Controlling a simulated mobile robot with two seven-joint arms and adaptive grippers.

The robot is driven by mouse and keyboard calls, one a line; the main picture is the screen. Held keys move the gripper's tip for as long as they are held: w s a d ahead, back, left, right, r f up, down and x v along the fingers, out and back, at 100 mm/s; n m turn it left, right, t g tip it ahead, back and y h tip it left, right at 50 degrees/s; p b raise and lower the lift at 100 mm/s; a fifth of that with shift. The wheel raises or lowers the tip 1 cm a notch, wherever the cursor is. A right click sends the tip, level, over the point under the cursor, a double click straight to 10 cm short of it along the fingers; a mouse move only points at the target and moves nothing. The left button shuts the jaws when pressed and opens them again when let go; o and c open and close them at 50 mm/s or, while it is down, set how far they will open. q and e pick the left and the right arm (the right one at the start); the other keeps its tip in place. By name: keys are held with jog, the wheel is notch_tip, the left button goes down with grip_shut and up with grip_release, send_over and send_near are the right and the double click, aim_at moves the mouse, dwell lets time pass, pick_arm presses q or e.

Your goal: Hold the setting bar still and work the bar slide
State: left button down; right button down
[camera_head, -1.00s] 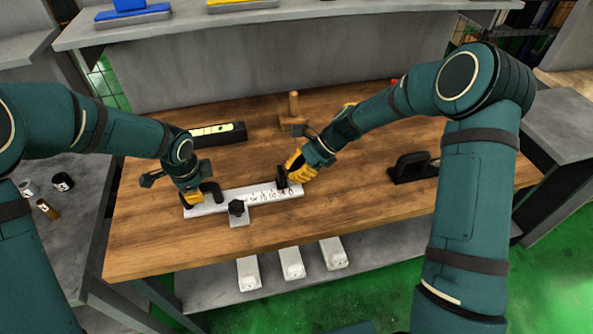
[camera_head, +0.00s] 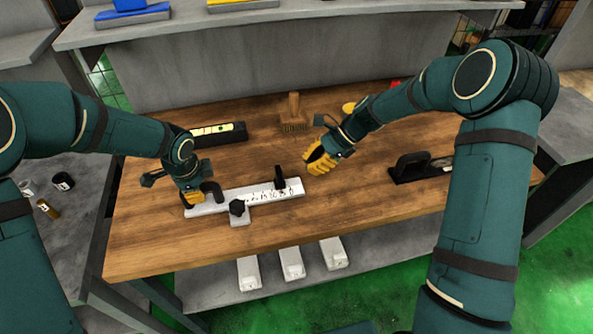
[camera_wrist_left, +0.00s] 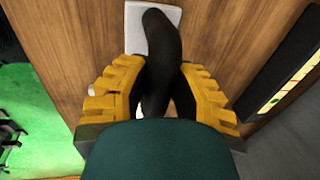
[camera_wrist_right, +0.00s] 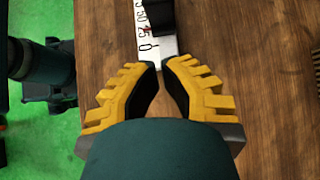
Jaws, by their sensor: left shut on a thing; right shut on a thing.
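The white setting bar (camera_head: 262,193), marked with a printed scale, lies on the wooden table. My left gripper (camera_head: 194,197) is shut on the bar's black curved handle (camera_wrist_left: 160,60) at its left end. The black bar slide (camera_head: 279,177) stands upright on the bar near its right end. My right gripper (camera_head: 318,159) is to the right of the slide and apart from it. In the right wrist view, its fingertips (camera_wrist_right: 162,64) are close together with a narrow gap, and I see nothing between them. The slide (camera_wrist_right: 160,16) is beyond the fingertips there.
A black star knob (camera_head: 237,207) is at the bar's front. A brush (camera_head: 294,112) stands behind, a black level-like tool (camera_head: 218,133) lies at the back left, and a black-handled tool (camera_head: 415,166) lies to the right. The table in front of the bar is clear.

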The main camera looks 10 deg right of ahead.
jog(key=v, duration=0.7)
pick_arm(q)
jog(key=c, duration=0.8)
grip_release()
jog(key=shift+o, duration=0.2)
notch_tip(320, 180, up, 12)
jog(key=s, duration=0.2)
jog(key=shift+s, duration=0.2)
pick_arm(e)
jog(key=shift+s, duration=0.1)
pick_arm(q)
jog(key=shift+f, duration=0.1)
